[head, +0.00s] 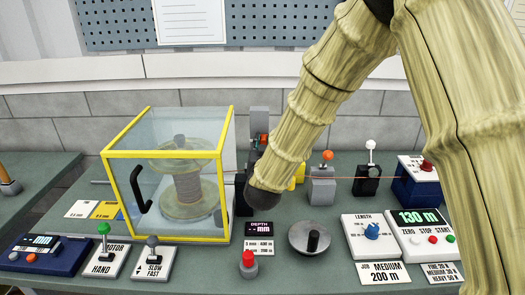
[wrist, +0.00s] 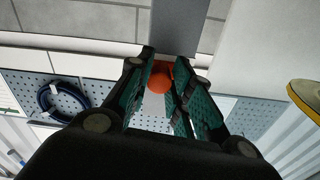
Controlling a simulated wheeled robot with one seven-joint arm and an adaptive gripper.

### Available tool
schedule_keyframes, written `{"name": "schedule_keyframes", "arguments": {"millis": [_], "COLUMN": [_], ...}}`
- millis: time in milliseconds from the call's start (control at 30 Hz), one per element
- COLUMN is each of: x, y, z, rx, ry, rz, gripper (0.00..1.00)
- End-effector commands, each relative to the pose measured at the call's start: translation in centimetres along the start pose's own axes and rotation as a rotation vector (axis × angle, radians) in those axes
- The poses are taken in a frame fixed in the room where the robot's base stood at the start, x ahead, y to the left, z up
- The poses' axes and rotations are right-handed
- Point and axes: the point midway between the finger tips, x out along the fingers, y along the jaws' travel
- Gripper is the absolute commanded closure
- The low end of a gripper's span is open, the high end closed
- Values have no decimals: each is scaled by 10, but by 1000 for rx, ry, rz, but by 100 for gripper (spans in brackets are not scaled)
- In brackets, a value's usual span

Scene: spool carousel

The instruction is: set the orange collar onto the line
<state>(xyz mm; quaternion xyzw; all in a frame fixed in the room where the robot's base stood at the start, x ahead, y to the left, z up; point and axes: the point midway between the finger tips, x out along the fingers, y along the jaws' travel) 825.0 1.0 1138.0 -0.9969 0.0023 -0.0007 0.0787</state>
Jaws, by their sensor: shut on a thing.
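My gripper (wrist: 160,88) has its two teal-padded fingers closed around an orange round piece (wrist: 161,81) in the wrist view. I cannot tell whether this piece is a collar or a knob. A grey upright (wrist: 180,28) stands just beyond the fingertips. In the head view my gripper (head: 262,140) is mostly hidden behind my own arm, beside the grey upright (head: 260,119), right of the yellow-framed guard. A thin line (head: 345,178) runs right from behind my arm, past a grey block (head: 322,188) with an orange ball lever (head: 328,155).
The yellow-framed clear guard (head: 168,155) holds a spool (head: 185,190). A red button (head: 248,260), a dark round dial (head: 312,238) and a length panel (head: 372,234) stand in front. A black block with a white ball lever (head: 370,145) stands right.

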Motion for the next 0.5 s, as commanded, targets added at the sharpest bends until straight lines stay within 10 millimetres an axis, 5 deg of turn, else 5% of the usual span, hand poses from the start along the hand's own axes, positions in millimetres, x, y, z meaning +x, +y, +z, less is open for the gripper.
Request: {"name": "schedule_keyframes", "arguments": {"millis": [167,200,333,500], "x": [0,0,0,0], "y": [1,1,0,0], "z": [2,2,2,2], "rx": [0,0,0,0], "ry": [-2,-2,-2,-2], "rz": [1,1,0,0], "gripper": [100,77,56,56]}}
